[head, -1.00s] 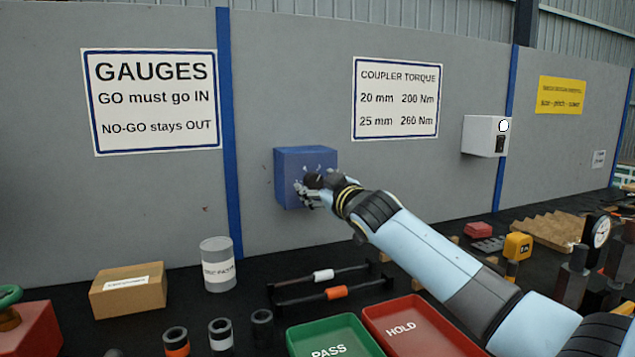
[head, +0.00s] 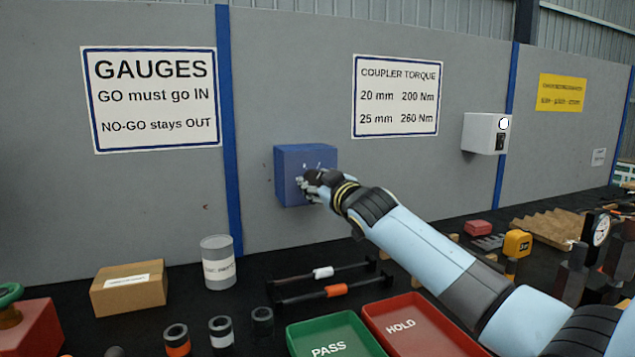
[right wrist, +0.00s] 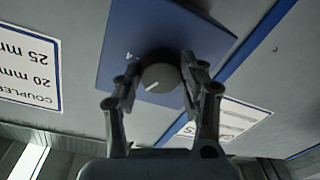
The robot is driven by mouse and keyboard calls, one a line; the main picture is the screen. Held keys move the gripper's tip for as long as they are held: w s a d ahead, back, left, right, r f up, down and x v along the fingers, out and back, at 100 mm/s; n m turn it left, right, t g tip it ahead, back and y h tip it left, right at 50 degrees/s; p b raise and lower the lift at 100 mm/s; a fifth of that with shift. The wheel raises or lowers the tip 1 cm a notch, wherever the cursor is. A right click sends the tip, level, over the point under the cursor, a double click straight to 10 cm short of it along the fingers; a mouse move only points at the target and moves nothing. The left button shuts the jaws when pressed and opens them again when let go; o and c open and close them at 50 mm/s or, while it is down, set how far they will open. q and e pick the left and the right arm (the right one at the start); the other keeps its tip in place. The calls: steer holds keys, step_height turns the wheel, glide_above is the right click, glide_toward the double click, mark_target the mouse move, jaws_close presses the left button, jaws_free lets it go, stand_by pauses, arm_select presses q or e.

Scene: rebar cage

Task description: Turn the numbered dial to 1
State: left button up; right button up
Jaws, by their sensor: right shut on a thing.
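The dial (right wrist: 160,74) is a round dark knob with a pale pointer line, on the front of a blue box (head: 290,178) fixed to the grey wall panel. In the right wrist view one pale mark, perhaps a numeral, shows beside the knob on the blue face (right wrist: 120,58); I cannot read it surely. My right gripper (head: 312,184) is at the box front, and its fingers (right wrist: 158,82) are shut on the dial from both sides. In the head view the gripper hides the dial and most of its marks. My left gripper is not in view.
A green PASS tray (head: 330,338) and red HOLD tray (head: 420,325) lie on the dark bench below my right arm. A white box (head: 485,133) hangs further right.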

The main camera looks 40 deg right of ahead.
steer(key=shift+r+n+p, duration=0.15)
steer(key=shift+n+p, duration=0.75)
steer(key=shift+p, duration=0.15)
steer(key=n+p, duration=0.2)
steer(key=shift+n, duration=0.3)
steer(key=n+p, duration=0.2)
steer(key=shift+n, duration=0.3)
steer(key=n+p, duration=0.2)
steer(key=n, duration=0.1)
steer(key=shift+g, duration=0.4)
steer(key=n+p, duration=0.1)
steer(key=n, duration=0.5)
steer(key=shift+a+h+p, duration=0.1)
steer(key=shift+h+p, duration=0.2)
steer(key=shift+p, duration=0.05)
steer(key=n, duration=0.3)
steer(key=shift+n+p, duration=0.3)
steer(key=shift+n+h, duration=0.5)
steer(key=shift+n, duration=1.1)
steer(key=shift+f, duration=0.2)
